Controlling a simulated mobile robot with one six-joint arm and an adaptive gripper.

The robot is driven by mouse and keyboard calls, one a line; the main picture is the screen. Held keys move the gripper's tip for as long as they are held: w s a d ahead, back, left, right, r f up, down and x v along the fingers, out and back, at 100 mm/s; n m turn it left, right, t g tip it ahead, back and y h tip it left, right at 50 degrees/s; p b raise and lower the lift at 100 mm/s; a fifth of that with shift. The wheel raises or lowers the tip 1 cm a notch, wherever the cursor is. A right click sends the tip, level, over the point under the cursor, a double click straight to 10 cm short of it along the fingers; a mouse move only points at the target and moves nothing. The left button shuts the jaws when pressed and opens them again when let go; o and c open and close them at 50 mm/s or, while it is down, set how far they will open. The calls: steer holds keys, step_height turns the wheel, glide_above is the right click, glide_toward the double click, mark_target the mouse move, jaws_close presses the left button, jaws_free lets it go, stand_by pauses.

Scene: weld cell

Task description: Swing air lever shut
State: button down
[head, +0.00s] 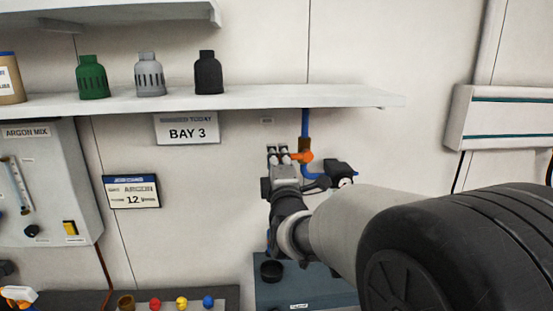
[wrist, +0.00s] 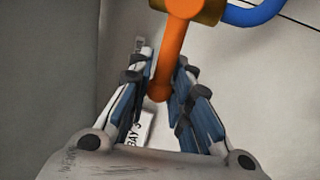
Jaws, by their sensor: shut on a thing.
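The air lever is an orange handle on a brass valve. In the wrist view the lever (wrist: 168,62) runs down from the brass valve body (wrist: 207,10) to a rounded end between my fingers. My gripper (wrist: 162,85) is shut on the lever near that end. In the head view my gripper (head: 287,154) is at the wall below the shelf, and the lever (head: 302,156) points left from the valve on the blue pipe (head: 305,125). My fingers partly hide the lever's end there.
A dark gauge unit (head: 341,171) sits close on the right. A BAY 3 sign (head: 187,130) hangs on the left.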

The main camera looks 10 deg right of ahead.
steer(key=shift+f, duration=0.25)
steer(key=c, duration=1.9)
jaws_free()
steer(key=o, duration=0.3)
steer(key=shift+r, duration=0.1)
steer(key=shift+s, duration=0.1)
steer(key=s+f, duration=0.2)
steer(key=s, duration=0.9)
steer(key=shift+s+f, duration=0.15)
steer(key=shift+s, duration=0.2)
